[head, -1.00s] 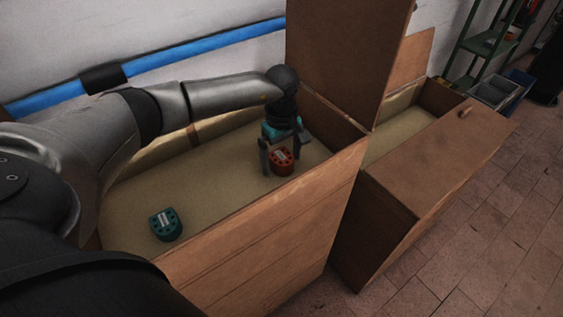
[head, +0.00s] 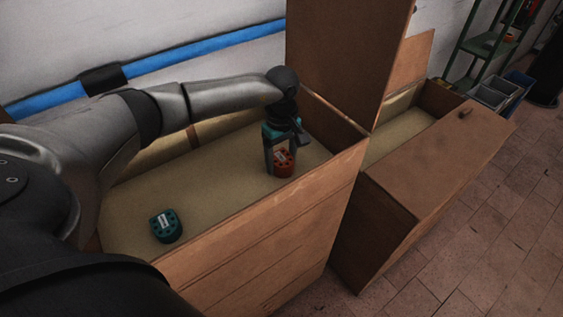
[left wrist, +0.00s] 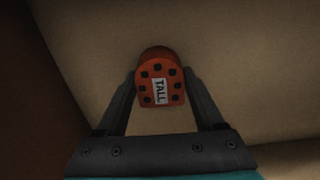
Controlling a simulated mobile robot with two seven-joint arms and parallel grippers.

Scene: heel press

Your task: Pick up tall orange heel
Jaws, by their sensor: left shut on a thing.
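The tall orange heel (head: 283,158) is a rounded block with dark holes and a white label; in the left wrist view the label on the heel (left wrist: 160,72) reads "TALL". My left gripper (head: 280,165) reaches down into the wooden box and is shut on the heel, with one finger on each side of it. In the left wrist view the fingertips of the gripper (left wrist: 160,88) touch the heel's sides. The heel is at the box floor or close to it; I cannot tell whether it touches. My right gripper is not in view.
A teal heel (head: 165,226) with a white label lies on the floor of the wooden box (head: 265,235), near its front left. The box's front wall stands close to the gripper. A raised lid (head: 345,55) and a second box (head: 430,180) are to the right.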

